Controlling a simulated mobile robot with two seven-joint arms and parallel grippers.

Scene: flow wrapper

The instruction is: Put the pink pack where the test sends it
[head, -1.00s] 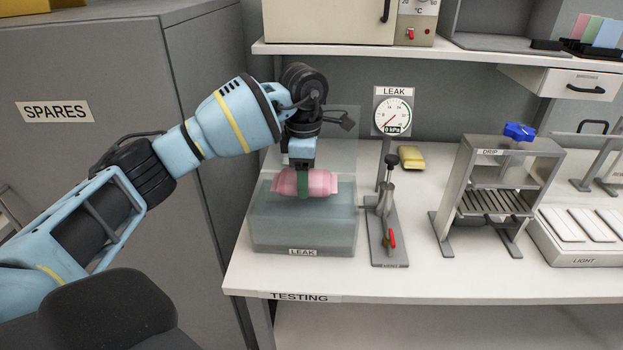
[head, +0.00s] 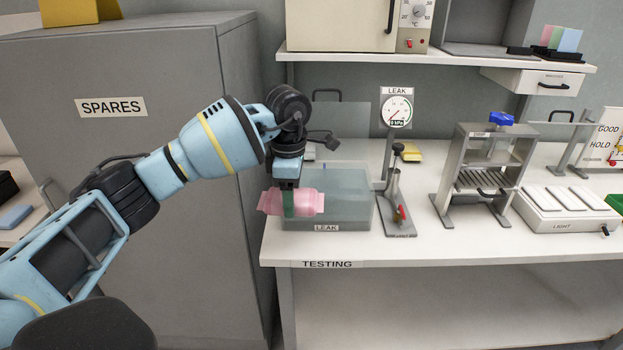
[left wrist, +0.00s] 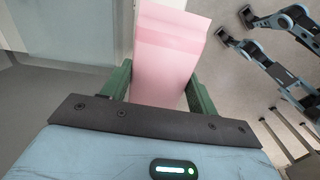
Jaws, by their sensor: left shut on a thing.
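The pink pack (head: 307,203) is held by my left gripper (head: 288,203), whose green fingers are shut around its middle. In the head view the pack overlaps the front left of the clear LEAK tank (head: 350,210) and sticks out past its left side. It looks raised and nearer to me than the tank, not inside it. In the left wrist view the pack (left wrist: 170,55) lies between the green fingers, with a pale wall beside it. The LEAK gauge (head: 396,108) stands behind the tank with its readout at 0 kPa. My right gripper is not visible.
A lever stand (head: 398,200) is right of the tank. A DRIP rack (head: 485,180), a LIGHT box (head: 565,209) and a GOOD/HOLD board (head: 608,140) stand further right. A yellow block (head: 409,151) lies behind. The grey SPARES cabinet (head: 180,200) is close on the left.

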